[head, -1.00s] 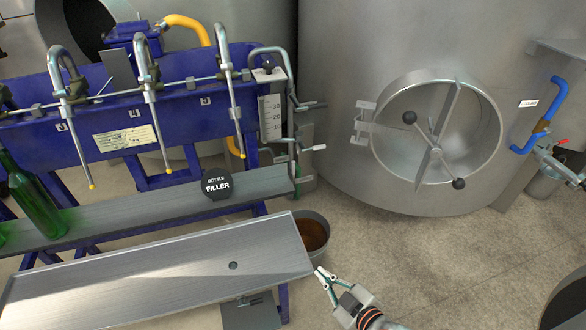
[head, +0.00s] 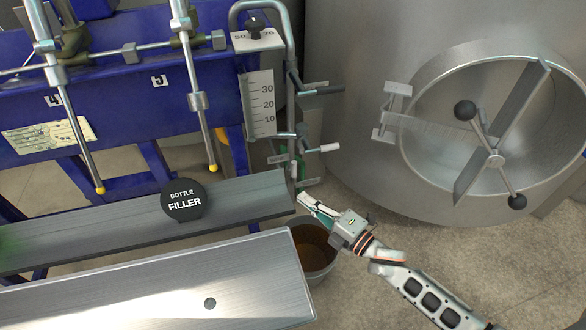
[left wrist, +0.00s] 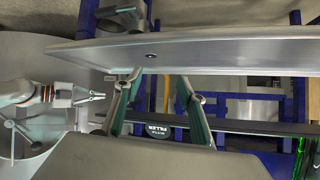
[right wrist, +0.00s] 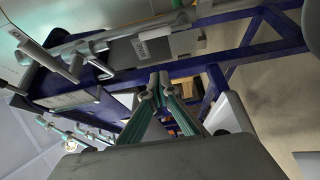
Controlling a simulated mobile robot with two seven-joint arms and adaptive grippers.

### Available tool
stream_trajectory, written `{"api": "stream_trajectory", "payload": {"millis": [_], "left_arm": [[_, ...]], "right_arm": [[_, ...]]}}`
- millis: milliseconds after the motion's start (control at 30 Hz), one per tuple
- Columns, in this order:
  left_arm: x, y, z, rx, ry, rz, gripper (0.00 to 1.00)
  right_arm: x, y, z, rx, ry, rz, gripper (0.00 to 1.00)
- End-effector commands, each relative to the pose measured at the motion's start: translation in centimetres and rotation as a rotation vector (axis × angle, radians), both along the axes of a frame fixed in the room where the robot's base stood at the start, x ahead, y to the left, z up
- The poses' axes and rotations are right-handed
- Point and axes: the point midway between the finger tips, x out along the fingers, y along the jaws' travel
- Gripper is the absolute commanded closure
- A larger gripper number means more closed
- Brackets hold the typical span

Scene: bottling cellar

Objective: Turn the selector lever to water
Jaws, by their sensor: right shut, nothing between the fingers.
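A lever with a white grip (head: 322,148) sticks out to the right from the pipework at the end of the blue bottle filler. A second, grey-handled lever (head: 322,89) sits above it on the same pipe.
The steel tray (head: 150,290) and the filler shelf (head: 100,222) lie left of my right gripper. A bucket (head: 318,262) with brown liquid stands just beneath it. A large steel tank (head: 350,60) with a round hatch (head: 425,150) rises to the right. Open floor lies below the tank.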

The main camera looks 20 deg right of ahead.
Motion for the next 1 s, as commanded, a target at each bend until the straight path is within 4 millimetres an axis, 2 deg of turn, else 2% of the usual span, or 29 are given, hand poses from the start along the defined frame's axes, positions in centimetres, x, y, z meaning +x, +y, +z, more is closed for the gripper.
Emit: {"api": "stream_trajectory", "payload": {"millis": [367,533,667,1000], "left_arm": [[0.1,0.0,0.2,0.001,-0.003,-0.001,0.6],[-0.1,-0.1,-0.1,-0.001,0.003,-0.001,0.6],[-0.3,-0.3,-0.4,-0.009,0.007,-0.001,0.6],[0.2,-1.2,0.2,-0.049,-0.011,0.002,0.6]], "right_arm": [[0.2,0.0,0.1,-0.008,-0.01,0.004,1.0],[1.0,0.5,0.0,-0.008,-0.008,0.004,1.0],[2.6,1.5,-0.1,-0.007,-0.008,0.004,1.0],[8.1,4.7,-0.4,-0.007,-0.003,0.004,1.0]]}}
